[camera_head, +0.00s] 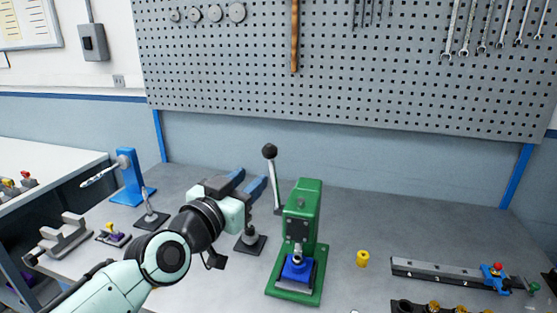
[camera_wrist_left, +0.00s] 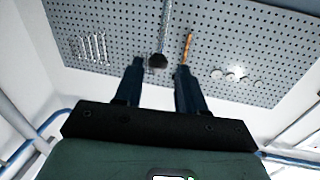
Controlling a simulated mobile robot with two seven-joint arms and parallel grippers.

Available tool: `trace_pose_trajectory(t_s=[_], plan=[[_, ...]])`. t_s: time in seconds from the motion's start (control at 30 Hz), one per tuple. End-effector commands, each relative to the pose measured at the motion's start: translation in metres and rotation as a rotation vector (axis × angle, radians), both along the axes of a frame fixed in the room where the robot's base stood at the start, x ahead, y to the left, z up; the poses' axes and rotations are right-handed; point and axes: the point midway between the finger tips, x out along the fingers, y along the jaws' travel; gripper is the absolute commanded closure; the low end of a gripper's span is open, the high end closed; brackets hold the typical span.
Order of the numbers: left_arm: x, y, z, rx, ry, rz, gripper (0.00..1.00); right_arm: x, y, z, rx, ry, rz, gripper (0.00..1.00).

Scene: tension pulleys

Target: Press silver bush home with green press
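The green press (camera_head: 302,213) stands on the bench, right of my left gripper. Its lever (camera_head: 274,180) rises at its left side and ends in a black knob (camera_head: 269,151). A blue holder (camera_head: 297,270) sits on the press base under the ram. A small silver part (camera_head: 298,256) shows at the holder's top; I cannot tell if it is the silver bush or the ram's end. My left gripper (camera_head: 253,181) is open and empty, left of the lever. In the left wrist view the knob (camera_wrist_left: 157,61) shows between the spread fingertips, apparently untouched. My right gripper is not in view.
A yellow bush (camera_head: 363,258) stands right of the press. A grey rail fixture (camera_head: 437,272) lies further right, with a dark tray (camera_head: 440,307) in front. A blue stand (camera_head: 130,177) and grey brackets (camera_head: 64,236) are at left. The bench behind the yellow bush is clear.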

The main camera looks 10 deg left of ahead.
Motion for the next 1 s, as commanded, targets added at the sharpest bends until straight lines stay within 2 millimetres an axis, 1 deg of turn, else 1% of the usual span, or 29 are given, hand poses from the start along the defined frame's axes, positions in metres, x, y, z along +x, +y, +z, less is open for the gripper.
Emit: trace_pose_trajectory(t_s=[0.03,0.3,0.5,0.6,0.7,1.0], plan=[[0.009,-0.002,0.002,-0.002,0.002,-0.001,0.60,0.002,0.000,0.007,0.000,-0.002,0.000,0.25],[0.066,-0.014,0.005,-0.004,0.002,0.000,0.60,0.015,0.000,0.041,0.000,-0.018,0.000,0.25],[0.100,-0.022,0.004,-0.004,0.001,0.000,0.60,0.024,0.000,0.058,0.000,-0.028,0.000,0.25],[0.110,-0.024,0.003,-0.003,0.001,0.000,0.60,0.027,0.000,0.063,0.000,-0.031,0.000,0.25],[0.116,-0.025,0.002,-0.002,0.000,0.001,0.60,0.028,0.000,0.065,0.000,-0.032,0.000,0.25],[0.117,-0.025,0.000,-0.002,0.000,0.001,0.60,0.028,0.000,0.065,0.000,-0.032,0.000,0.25]])
